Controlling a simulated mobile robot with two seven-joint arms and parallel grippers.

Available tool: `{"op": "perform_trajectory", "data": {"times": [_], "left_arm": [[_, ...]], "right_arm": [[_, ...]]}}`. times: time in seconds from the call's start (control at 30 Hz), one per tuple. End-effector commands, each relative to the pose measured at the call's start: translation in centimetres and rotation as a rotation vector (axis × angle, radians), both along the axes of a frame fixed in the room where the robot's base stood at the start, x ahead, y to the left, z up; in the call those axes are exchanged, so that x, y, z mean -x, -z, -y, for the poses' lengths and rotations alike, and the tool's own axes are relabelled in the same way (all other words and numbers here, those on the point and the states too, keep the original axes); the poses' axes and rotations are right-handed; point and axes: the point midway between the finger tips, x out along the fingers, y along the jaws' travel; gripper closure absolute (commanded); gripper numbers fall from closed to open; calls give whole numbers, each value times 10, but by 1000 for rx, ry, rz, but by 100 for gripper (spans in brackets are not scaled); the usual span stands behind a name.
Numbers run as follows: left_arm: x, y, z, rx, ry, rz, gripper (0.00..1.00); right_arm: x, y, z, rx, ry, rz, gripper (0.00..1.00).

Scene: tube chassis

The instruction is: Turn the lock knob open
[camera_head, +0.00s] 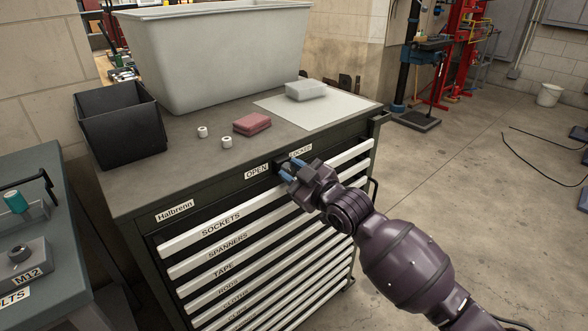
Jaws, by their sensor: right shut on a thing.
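The tool cabinet (130,200) has a lock on its top front strip, between an OPEN label (256,171) on the left and a LOCKED label (301,150) on the right. The dark lock knob (281,161) shows only in a small part there; my right gripper covers most of it. Which label the knob points to cannot be made out. My left gripper is not in view.
On the cabinet top are a black bin (122,127), a large grey tub (215,55), red sponges (252,124), two small white rolls, and a pale block (306,90) on a white sheet. Labelled drawers (265,215) lie below the lock. Open floor (470,190) is at right.

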Motion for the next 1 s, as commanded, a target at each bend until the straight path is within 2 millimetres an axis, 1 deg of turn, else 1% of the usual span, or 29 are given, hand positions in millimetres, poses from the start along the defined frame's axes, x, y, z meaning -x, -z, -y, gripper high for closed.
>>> {"op": "perform_trajectory", "data": {"times": [0.03, 0.2, 0.4, 0.97, 1.0], "left_arm": [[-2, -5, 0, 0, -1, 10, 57], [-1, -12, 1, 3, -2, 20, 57], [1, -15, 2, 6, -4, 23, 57], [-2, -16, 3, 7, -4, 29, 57], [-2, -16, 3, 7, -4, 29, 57]], "right_arm": [[0, -5, 1, 30, 1, 24, 94], [0, -3, 0, 111, 1, 83, 95], [0, -1, 0, 168, 1, 123, 95], [1, 1, -1, 194, 0, 141, 95], [1, 1, -1, 193, 0, 141, 68]]}}
